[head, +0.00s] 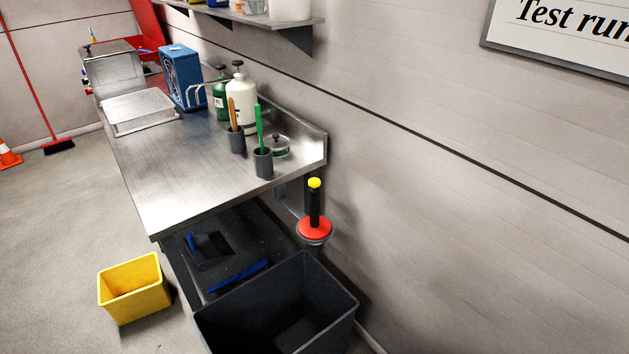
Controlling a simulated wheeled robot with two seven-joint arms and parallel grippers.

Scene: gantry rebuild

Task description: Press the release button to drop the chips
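A black upright post or handle (314,205) with a yellow cap (314,183) on top rises from a round red disc (314,230). It stands just past the right end of the steel bench, close to the wall. I cannot tell whether the yellow cap or the red disc is a release button. I cannot make out any chips. Neither of my grippers is in view.
A steel bench (185,185) holds bottles, tool cups (263,163) and a blue box (181,77). A large dark bin (335,312) stands below the red disc. A yellow bin (135,287) sits on open floor at left. A sign (570,35) hangs upper right.

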